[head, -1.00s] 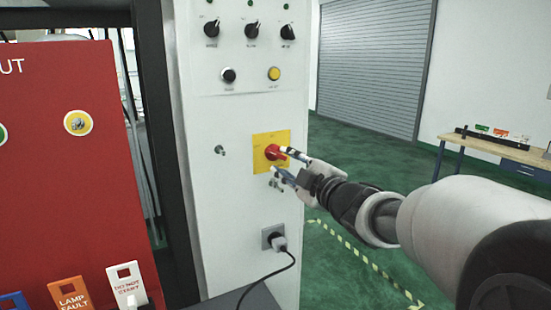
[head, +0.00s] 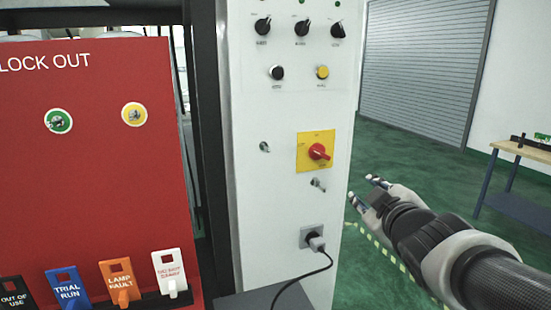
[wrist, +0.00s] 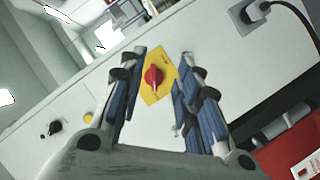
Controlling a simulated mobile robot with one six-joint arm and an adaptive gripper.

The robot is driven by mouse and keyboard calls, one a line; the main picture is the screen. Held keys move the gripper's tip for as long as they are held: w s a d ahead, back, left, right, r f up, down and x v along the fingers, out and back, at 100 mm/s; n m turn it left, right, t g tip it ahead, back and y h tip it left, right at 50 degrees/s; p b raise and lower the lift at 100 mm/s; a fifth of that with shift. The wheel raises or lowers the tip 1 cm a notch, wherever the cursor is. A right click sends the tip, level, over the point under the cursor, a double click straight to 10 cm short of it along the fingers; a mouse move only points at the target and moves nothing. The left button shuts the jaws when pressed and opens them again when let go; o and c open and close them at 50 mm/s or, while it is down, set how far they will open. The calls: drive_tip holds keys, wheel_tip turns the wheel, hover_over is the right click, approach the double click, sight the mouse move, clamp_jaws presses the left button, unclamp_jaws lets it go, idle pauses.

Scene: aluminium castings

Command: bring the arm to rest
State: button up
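My gripper (head: 373,192) is to the right of the white control cabinet (head: 290,215) in the head view, apart from it. Its two fingers are spread with nothing between them. In the wrist view my gripper (wrist: 157,90) points at the cabinet face. The red rotary switch (wrist: 153,78) on its yellow plate (wrist: 160,62) shows between the fingers, some way beyond them. In the head view the red switch (head: 319,152) is up and left of my gripper, its handle tilted.
A red lockout board (head: 90,190) with hanging tags stands at left. A plug with a black cable (head: 317,243) sits in the cabinet's socket. A workbench (head: 520,150) stands at far right. Green floor lies open between the cabinet and the bench.

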drive_tip(key=s+a+f+m+g, duration=0.2)
drive_tip(key=s+f, duration=0.3)
drive_tip(key=s, duration=0.4)
drive_tip(key=s+a+f+m+g, duration=0.2)
drive_tip(key=s+f+g, duration=0.3)
drive_tip(key=s, duration=0.5)
drive_tip(key=s+a+f+m+g, duration=0.2)
drive_tip(key=s+f, duration=0.4)
drive_tip(key=s, duration=0.3)
drive_tip(key=m+g, duration=0.1)
drive_tip(key=m, duration=0.1)
drive_tip(key=shift+s+f+m+g+y, duration=0.3)
drive_tip(key=shift+s+y, duration=0.05)
drive_tip(key=shift+y, duration=0.05)
